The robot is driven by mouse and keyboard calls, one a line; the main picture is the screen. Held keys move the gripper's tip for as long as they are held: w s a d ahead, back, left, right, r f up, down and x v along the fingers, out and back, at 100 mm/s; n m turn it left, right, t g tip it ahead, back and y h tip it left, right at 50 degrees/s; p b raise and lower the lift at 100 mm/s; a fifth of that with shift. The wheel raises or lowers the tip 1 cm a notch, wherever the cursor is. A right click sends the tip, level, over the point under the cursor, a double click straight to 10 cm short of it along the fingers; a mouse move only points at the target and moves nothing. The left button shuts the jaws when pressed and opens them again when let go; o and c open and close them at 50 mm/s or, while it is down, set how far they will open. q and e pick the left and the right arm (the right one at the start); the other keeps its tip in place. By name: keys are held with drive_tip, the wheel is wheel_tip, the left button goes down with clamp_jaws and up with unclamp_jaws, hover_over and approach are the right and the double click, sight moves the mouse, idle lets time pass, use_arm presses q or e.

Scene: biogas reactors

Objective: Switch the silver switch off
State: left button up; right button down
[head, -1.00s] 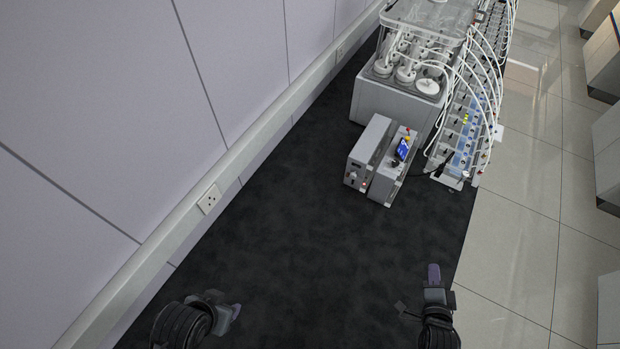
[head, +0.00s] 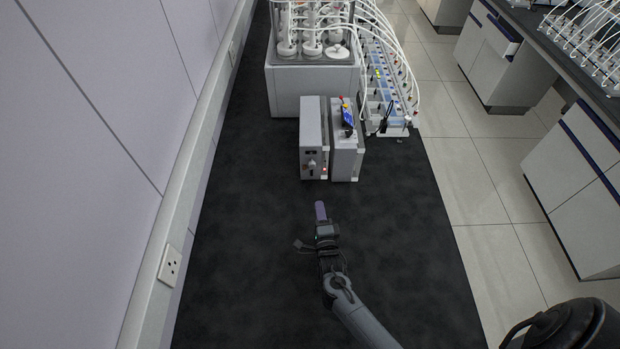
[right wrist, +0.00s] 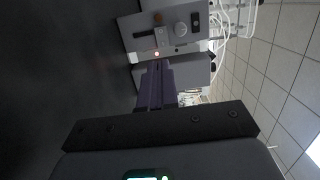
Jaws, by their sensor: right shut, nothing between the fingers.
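The grey instrument box (head: 311,130) stands on the black bench, its narrow front panel facing my right gripper. In the right wrist view the panel is turned on its side. Whether the switch is on or off I cannot tell. My right gripper (head: 320,207) is shut and empty, a short way in front of the box and apart from it. Its purple fingers (right wrist: 155,82) point toward the boxes. My left gripper is out of view.
A second grey box (head: 346,150) stands close at the right. Behind are the reactor bath (head: 310,90) with white tubes and a row of modules (head: 385,95). The wall with a socket (head: 170,265) lies left. The black bench top (head: 245,250) is clear in front.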

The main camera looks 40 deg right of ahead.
idle(0.3)
drive_tip(key=shift+w+d, duration=0.1)
drive_tip(key=shift+w, duration=0.1)
drive_tip(key=b+x, duration=0.6)
drive_tip(key=x, duration=0.6)
drive_tip(key=shift+w+d+f+b, duration=0.15)
drive_tip(key=shift+w+b, duration=0.1)
drive_tip(key=shift+b, duration=0.15)
drive_tip(key=shift+w+d, duration=0.25)
drive_tip(key=shift+w, duration=0.15)
